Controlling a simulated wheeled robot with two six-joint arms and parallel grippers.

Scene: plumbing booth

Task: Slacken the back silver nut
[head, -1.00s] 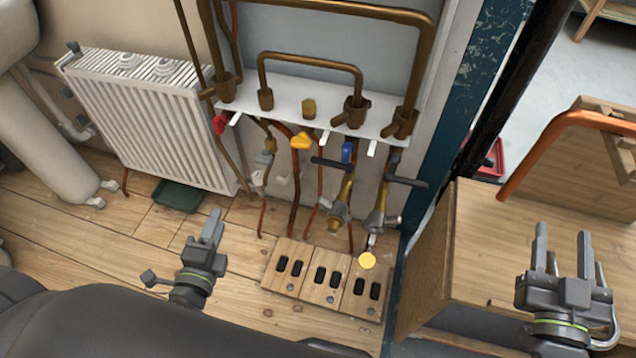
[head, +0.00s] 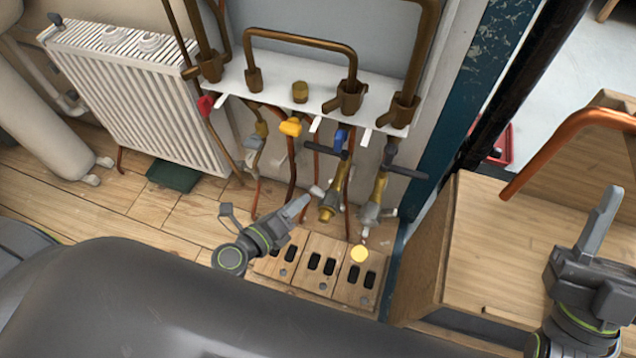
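No silver nut stands out clearly; the small fittings are too fine to tell apart. Below the white shelf (head: 312,96) hang a brass valve with silver parts (head: 329,205), a silver-ended valve (head: 371,212) and a grey fitting (head: 253,150) at the left. Brown nuts sit at the pipe feet on the shelf. My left gripper (head: 298,206) is in front of and below the valves, pointing right, apart from them. Its fingers overlap, so its opening is hidden. My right gripper (head: 604,215) is over the wooden bench at the right, seen edge-on, with nothing visible in it.
A white radiator (head: 135,95) and a green tray (head: 174,175) are at the left. A wooden block with dark slots (head: 322,262) lies below the valves. A wooden bench (head: 500,240) with a copper pipe (head: 560,140) stands at the right, beyond a blue post (head: 475,95).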

